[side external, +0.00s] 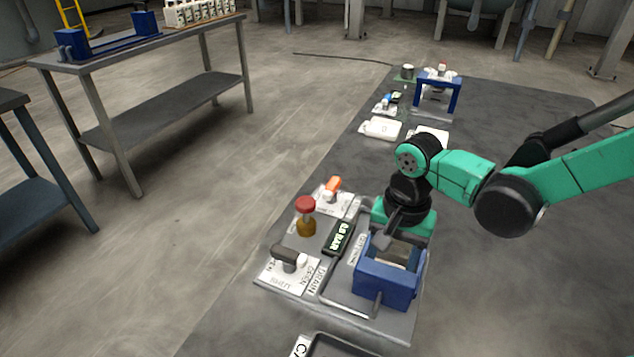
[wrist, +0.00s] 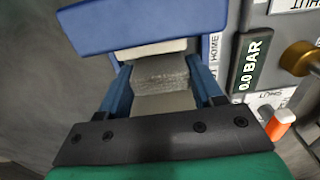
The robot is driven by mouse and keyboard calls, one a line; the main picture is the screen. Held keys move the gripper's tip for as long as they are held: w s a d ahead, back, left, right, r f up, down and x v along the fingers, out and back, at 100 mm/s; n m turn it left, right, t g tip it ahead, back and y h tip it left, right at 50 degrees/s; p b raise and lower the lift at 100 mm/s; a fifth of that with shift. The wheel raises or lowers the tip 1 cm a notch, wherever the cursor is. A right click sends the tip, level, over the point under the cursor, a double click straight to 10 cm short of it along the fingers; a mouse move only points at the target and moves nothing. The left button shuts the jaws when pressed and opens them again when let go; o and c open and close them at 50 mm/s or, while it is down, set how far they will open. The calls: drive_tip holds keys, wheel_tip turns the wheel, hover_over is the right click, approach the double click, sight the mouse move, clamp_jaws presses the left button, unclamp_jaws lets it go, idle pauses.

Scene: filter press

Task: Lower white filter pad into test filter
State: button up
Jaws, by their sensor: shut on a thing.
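The test filter (side external: 388,285) is a blue open-topped frame on the front panel in the side view. It also fills the upper middle of the wrist view (wrist: 140,25). My gripper (side external: 384,240) points down at the frame's back left edge. The pad looks pale and textured, between the frame's blue sides. A cream strip (wrist: 150,49) shows under the blue bar. The pad's lower edge and its exact depth are hidden.
Beside the frame are a 0.0 BAR display (side external: 341,238), a red-topped brass knob (side external: 306,212), a dark-handled valve (side external: 289,258) and an orange-handled valve (side external: 332,188). A second blue frame (side external: 438,92) and white trays (side external: 381,128) stand farther back.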

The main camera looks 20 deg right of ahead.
drive_tip(key=shift+f, duration=0.3)
drive_tip(key=o, duration=1.3)
drive_tip(key=shift+r, duration=3.8)
drive_tip(key=s+d+r+n+t, duration=0.1)
drive_tip(key=d+r+n+t, duration=0.1)
drive_tip(key=d+n+t, duration=0.1)
drive_tip(key=s+d+r+n+t, duration=0.2)
drive_tip(key=d+n+t, duration=0.2)
drive_tip(key=d+n, duration=0.2)
drive_tip(key=shift+s+d, duration=0.15)
drive_tip(key=shift+d, duration=1)
